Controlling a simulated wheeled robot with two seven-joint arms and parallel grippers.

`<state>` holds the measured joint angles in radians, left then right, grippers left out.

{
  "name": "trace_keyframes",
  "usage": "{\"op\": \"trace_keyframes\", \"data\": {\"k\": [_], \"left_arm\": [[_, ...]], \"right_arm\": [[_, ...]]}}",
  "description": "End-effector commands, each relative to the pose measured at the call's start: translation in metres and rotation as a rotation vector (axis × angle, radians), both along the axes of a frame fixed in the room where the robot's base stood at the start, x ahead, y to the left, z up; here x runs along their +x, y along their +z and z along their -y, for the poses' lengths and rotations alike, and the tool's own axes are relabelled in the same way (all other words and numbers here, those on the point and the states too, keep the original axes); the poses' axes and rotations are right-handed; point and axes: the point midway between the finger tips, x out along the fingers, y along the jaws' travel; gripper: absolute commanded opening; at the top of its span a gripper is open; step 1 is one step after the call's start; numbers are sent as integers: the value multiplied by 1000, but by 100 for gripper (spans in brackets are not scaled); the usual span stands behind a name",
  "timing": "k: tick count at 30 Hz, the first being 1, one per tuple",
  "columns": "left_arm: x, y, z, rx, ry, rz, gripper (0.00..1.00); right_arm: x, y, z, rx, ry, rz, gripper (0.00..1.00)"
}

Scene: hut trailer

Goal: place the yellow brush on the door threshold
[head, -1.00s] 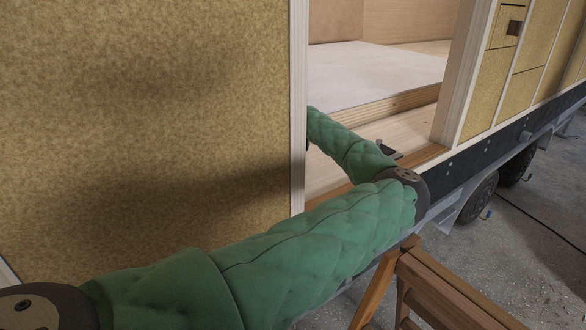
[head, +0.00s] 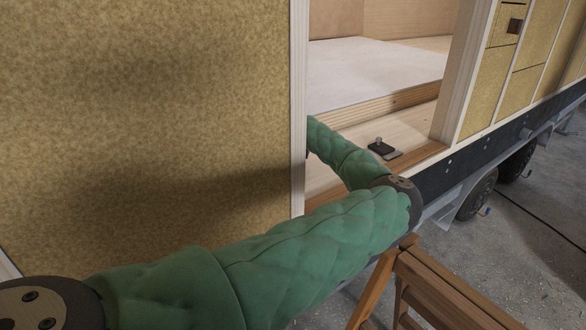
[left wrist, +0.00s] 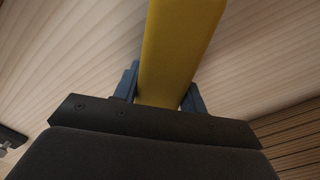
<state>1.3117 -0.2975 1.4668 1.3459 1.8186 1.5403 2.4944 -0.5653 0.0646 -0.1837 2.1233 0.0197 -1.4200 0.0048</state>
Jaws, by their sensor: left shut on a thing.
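The yellow brush (left wrist: 180,45) shows in the left wrist view as a broad yellow bar running up out of the picture. My left gripper (left wrist: 160,85) is shut on it, with a blue finger on each side. Pale grained wood lies behind it. In the head view my left arm reaches through the doorway, and the gripper and brush are hidden behind the wall. The door threshold (head: 408,158) is a wooden strip along the doorway's lower edge, partly covered by my arm. My right gripper is not in view.
A small black metal fitting (head: 382,149) sits on the wooden floor just inside the doorway. The yellowish wall panel (head: 150,110) and its white edge stand left of the opening. A wooden stool (head: 440,285) stands outside, below my arm.

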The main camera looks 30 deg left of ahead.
Motion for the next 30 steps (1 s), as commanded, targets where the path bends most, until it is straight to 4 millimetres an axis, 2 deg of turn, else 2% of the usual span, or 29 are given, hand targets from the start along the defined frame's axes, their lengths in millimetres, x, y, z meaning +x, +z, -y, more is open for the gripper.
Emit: {"op": "trace_keyframes", "data": {"k": [11,12,14,15,30], "left_arm": [[0,-1,0,0,0,0,17],[0,-1,0,0,0,0,50],[0,-1,0,0,0,0,61],[0,-1,0,0,0,0,63],[0,2,0,0,0,0,63]], "right_arm": [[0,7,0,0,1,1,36],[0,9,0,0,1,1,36],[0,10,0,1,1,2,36],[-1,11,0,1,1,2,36],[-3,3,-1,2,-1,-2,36]]}}
